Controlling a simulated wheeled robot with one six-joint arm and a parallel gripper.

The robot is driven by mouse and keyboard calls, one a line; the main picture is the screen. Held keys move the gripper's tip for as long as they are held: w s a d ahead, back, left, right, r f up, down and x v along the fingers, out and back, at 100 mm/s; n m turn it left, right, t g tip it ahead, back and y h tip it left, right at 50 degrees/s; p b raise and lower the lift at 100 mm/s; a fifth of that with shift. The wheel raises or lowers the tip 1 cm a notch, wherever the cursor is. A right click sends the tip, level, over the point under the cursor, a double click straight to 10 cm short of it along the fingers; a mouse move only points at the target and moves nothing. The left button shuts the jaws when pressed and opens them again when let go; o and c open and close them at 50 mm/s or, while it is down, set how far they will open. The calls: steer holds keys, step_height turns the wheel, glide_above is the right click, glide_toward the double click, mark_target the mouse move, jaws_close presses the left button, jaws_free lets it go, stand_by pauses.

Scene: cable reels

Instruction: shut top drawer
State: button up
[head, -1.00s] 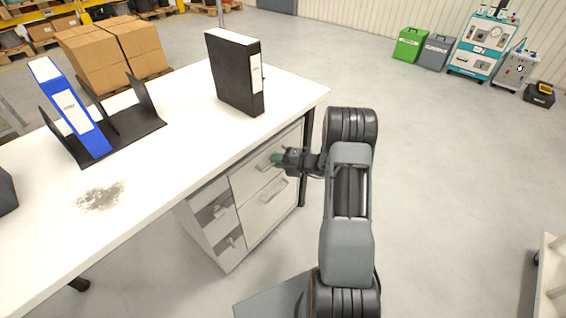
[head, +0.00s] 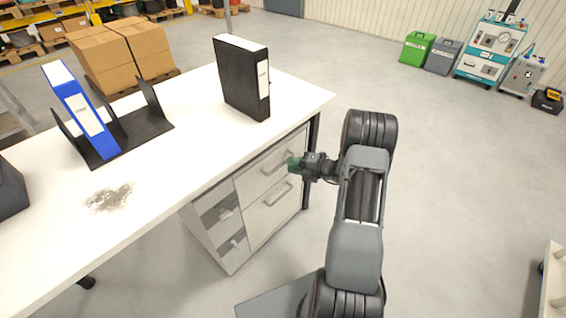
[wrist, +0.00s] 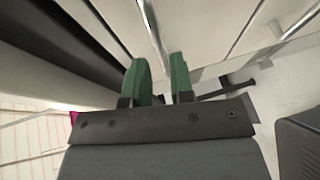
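The white drawer unit (head: 215,245) stands under the desk. Its top drawer (head: 254,181) has a pale front with a bar handle (head: 279,162); this front looks about level with the drawer front below it (head: 262,220), though the desk edge hides its upper part. My gripper (head: 294,163) is just right of the top handle, with green fingertips pointing at the front. In the wrist view the two green fingers (wrist: 160,65) stand apart with an empty gap. A metal bar handle (wrist: 153,30) lies ahead of them, apart from the tips.
A dark desk leg (head: 311,150) stands beside the unit.

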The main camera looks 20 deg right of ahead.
steer(key=p+v, duration=0.1)
steer(key=v, duration=0.8)
steer(key=shift+p, duration=0.35)
